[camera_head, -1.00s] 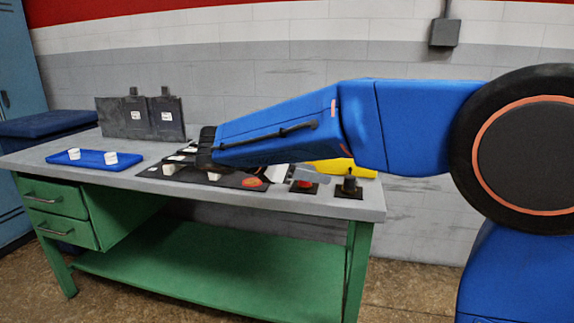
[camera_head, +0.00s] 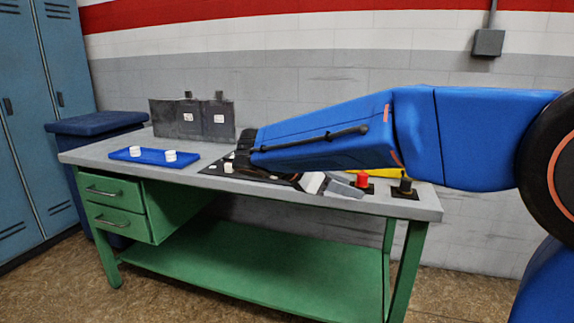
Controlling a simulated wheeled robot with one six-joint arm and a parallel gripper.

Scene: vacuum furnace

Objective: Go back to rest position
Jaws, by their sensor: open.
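My blue arm reaches in from the right over the workbench (camera_head: 300,195). Its dark end, with my gripper (camera_head: 245,147), is over the black mat (camera_head: 213,170) on the bench top. The fingers are mostly hidden by the arm, and I see nothing held. Small white pieces (camera_head: 228,168) stand on the mat. A blue tray (camera_head: 153,156) with two white cups lies at the left of the bench.
A red button (camera_head: 361,180), a black knob (camera_head: 405,184) and a yellow item (camera_head: 385,173) lie right of the mat under the arm. Blue lockers (camera_head: 40,120) stand left. Floor in front is clear.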

